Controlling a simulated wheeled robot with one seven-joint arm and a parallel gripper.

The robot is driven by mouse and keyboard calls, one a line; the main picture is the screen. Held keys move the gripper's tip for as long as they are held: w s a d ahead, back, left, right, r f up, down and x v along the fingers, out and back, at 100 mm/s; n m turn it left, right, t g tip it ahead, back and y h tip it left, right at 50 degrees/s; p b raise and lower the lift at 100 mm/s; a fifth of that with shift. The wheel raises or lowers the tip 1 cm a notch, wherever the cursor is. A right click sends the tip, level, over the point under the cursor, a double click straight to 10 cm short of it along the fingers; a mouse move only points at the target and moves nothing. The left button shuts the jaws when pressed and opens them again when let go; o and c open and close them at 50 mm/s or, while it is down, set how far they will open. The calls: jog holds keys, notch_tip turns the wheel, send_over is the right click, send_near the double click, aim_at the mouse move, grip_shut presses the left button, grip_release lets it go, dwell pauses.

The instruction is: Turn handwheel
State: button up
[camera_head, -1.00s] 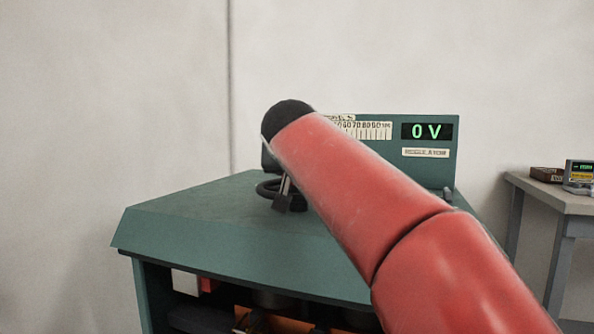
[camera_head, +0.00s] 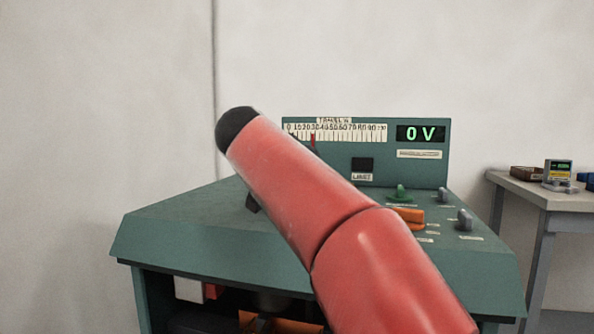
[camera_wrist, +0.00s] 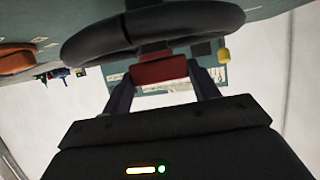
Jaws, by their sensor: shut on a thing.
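The handwheel (camera_wrist: 150,32) shows in the wrist view as a thick black curved rim across the top. My gripper (camera_wrist: 160,78) reaches up to it from below. Its two dark fingers stand on either side of a red block (camera_wrist: 160,68) just under the rim and are shut on part of the wheel. The exact contact is partly hidden. In the head view, my red arm covers the handwheel, and only a small dark bit of my gripper (camera_head: 252,203) shows at the arm's left edge, over the green console (camera_head: 170,225).
The console's upright panel has a travel scale (camera_head: 335,132) with a red pointer (camera_head: 313,141) near its low end and a display (camera_head: 420,133) reading 0 V. Small knobs and an orange switch (camera_head: 408,216) sit on the right. A side table (camera_head: 535,192) stands at far right.

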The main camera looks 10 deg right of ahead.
jog(key=shift+w+a+m+g+h+p, duration=0.1)
jog(key=shift+a+m+g+h+p, duration=0.05)
jog(key=shift+m+g+h+p, duration=0.45)
jog(key=shift+w+a+m+g+h+p, duration=0.1)
jog(key=shift+m+g+h+p, duration=0.3)
jog(key=shift+m+h+p, duration=0.25)
jog(key=shift+f+m+g+h+p, duration=0.1)
jog(key=shift+m+g+h+p, duration=0.35)
jog(key=shift+m+g, duration=0.2)
jog(key=o, duration=1.4)
jog(key=v, duration=0.7)
jog(key=shift+s+a+p, duration=0.15)
jog(key=shift+a+p, duration=0.2)
